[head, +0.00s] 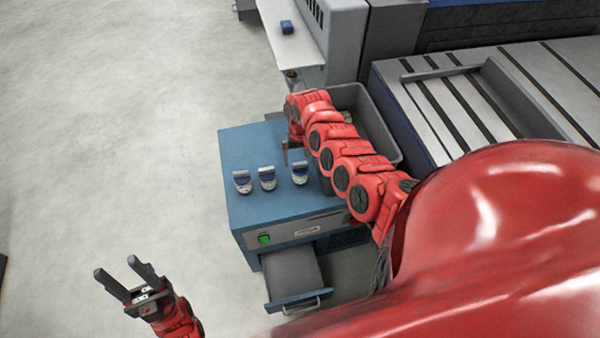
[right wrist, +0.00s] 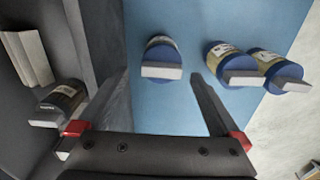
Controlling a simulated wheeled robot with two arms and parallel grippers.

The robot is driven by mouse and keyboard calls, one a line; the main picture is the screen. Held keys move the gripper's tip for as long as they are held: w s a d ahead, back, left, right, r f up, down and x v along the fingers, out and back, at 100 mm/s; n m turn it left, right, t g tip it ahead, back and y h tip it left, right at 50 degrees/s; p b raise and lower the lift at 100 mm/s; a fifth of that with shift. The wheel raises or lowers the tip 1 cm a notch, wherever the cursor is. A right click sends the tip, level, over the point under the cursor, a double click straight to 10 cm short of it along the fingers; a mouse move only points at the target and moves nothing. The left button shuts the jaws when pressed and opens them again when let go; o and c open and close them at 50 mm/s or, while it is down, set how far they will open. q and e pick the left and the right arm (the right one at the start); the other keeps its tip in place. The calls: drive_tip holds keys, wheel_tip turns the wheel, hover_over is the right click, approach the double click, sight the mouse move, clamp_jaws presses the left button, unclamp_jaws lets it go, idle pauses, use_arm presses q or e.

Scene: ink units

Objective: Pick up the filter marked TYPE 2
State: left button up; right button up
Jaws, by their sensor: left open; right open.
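Three blue-and-white filters stand in a row on the blue cabinet top: a left one (head: 242,181), a middle one (head: 267,177) and a right one (head: 300,172). Their labels are too small to read, so I cannot tell which is TYPE 2. My right gripper (right wrist: 160,78) is open and empty, pointing down at the cabinet top. In the right wrist view one filter (right wrist: 162,57) lies between and just beyond its fingertips, and the other two (right wrist: 228,62) (right wrist: 275,70) lie right of the right finger. My left gripper (head: 117,266) is open and empty over the floor.
The blue cabinet (head: 240,146) has an open drawer (head: 290,273) at its front. A grey bin (head: 349,94) stands beside it, partly hidden by my right arm; the right wrist view shows another filter-like item (right wrist: 65,98) there. Machinery (head: 470,90) fills the right; floor at left is clear.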

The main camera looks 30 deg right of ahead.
sight(300, 166)
drive_tip(key=shift+s+a+f, duration=0.1)
drive_tip(key=shift+s+f, duration=0.1)
drive_tip(key=shift+f, duration=0.2)
wheel_tip(300, 166, down, 4)
drive_tip(key=shift+s+a+r+b, duration=0.1)
drive_tip(key=shift+s+b, duration=0.05)
drive_tip(key=shift+b, duration=0.25)
drive_tip(key=shift+f, duration=0.3)
drive_tip(key=shift+r, duration=0.1)
drive_tip(key=c, duration=1.5)
